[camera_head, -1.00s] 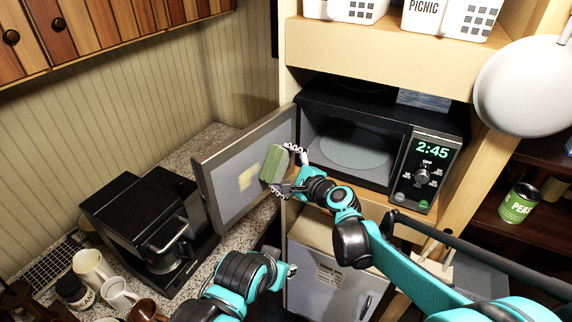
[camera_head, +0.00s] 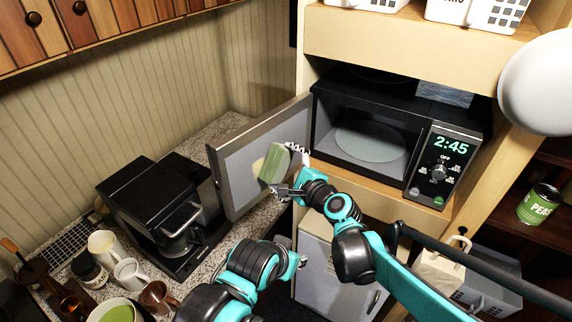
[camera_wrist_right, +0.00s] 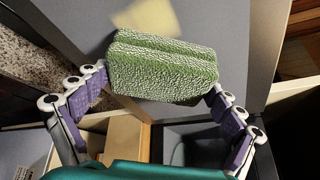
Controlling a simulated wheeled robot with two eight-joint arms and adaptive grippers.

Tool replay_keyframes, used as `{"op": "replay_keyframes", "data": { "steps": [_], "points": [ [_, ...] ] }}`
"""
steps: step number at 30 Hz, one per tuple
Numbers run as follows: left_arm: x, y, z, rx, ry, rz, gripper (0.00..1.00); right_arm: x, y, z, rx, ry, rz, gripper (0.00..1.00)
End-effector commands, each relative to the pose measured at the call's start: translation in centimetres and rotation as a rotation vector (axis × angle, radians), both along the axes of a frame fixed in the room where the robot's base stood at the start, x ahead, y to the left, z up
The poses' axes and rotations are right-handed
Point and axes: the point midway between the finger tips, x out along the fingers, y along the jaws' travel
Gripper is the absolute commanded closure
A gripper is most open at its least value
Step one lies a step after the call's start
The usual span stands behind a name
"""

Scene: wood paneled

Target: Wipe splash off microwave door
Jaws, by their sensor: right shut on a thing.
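The microwave (camera_head: 372,135) stands in a wooden cabinet with its door (camera_head: 237,180) swung open to the left. A pale yellow splash (camera_head: 258,166) is on the door's inner face, partly hidden behind the green sponge (camera_head: 275,163). My right gripper (camera_head: 285,170) is shut on the sponge, its purple fingers at both ends in the right wrist view (camera_wrist_right: 160,78). There the splash (camera_wrist_right: 140,20) shows just beyond the sponge; I cannot tell if the sponge touches the door. My left gripper (camera_head: 299,262) is low, below the door; its finger opening is unclear.
A black coffee maker (camera_head: 165,210) stands on the counter left of the door. A white pan (camera_head: 540,80) hangs at the right. The microwave cavity looks empty.

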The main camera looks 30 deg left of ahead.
Motion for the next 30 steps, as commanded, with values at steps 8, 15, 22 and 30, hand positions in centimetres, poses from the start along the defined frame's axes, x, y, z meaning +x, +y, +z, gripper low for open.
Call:
{"op": "replay_keyframes", "data": {
  "steps": [8, 15, 22, 30],
  "points": [
    [0.0, 0.0, -0.2, 0.000, 0.000, 0.000, 0.66, -2.5, 0.7, 0.0, 0.000, 0.002, 0.002, 0.29],
    [0.0, 0.0, -0.2, 0.000, 0.000, 0.000, 0.66, -3.7, 1.0, 0.0, 0.000, 0.002, 0.004, 0.29],
    [0.0, 0.0, -0.3, 0.000, 0.000, 0.000, 0.66, -5.8, 1.5, 0.0, 0.000, 0.001, 0.004, 0.29],
    [0.0, 0.0, -0.3, 0.000, 0.000, 0.000, 0.66, -6.4, 1.6, 0.0, 0.000, 0.000, 0.001, 0.29]
  ]
}}
